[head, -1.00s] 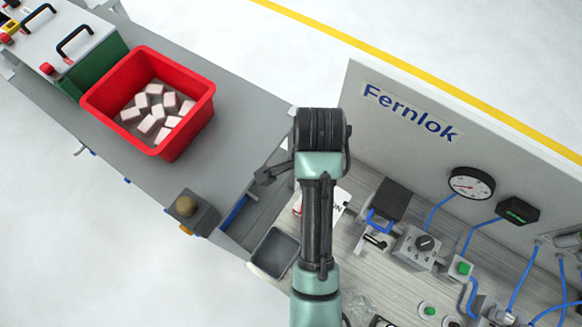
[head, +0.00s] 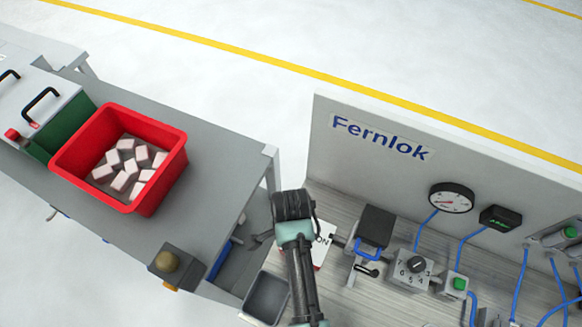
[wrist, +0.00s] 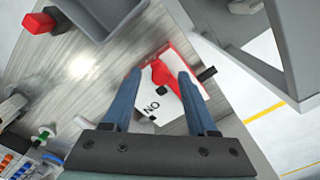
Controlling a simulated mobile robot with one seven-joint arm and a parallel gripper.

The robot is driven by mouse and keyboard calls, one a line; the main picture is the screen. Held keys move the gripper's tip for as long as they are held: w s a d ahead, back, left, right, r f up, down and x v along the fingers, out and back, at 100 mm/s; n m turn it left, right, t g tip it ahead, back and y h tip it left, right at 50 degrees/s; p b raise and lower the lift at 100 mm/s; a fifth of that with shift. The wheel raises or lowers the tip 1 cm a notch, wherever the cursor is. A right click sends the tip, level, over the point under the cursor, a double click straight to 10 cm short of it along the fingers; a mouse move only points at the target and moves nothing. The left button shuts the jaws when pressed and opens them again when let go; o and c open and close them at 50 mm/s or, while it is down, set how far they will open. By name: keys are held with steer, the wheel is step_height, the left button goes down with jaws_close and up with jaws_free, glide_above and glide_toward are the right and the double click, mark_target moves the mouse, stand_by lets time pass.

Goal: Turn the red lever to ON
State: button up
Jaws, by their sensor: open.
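The red lever (wrist: 160,73) stands on a white plate (wrist: 170,104) marked ON in the wrist view. The lever shows between my gripper's fingertips (wrist: 158,72). The blue fingers are apart, one to each side of it in the picture; I cannot tell whether either touches it. The ON lettering lies nearer to me than the lever. In the head view the plate (head: 323,245) shows just right of my dark wrist, which hides the lever and my fingers.
A grey tray (head: 267,297) lies left of my arm. A black box with a blue handle (head: 377,226) and a dial box (head: 412,268) stand to the right. The Fernlok back panel (head: 470,180) rises behind. A red bin of pale blocks (head: 172,165) sits on the left table.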

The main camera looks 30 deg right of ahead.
steer(key=shift+f, duration=0.1)
jaws_close()
stand_by(0.3)
stand_by(1.1)
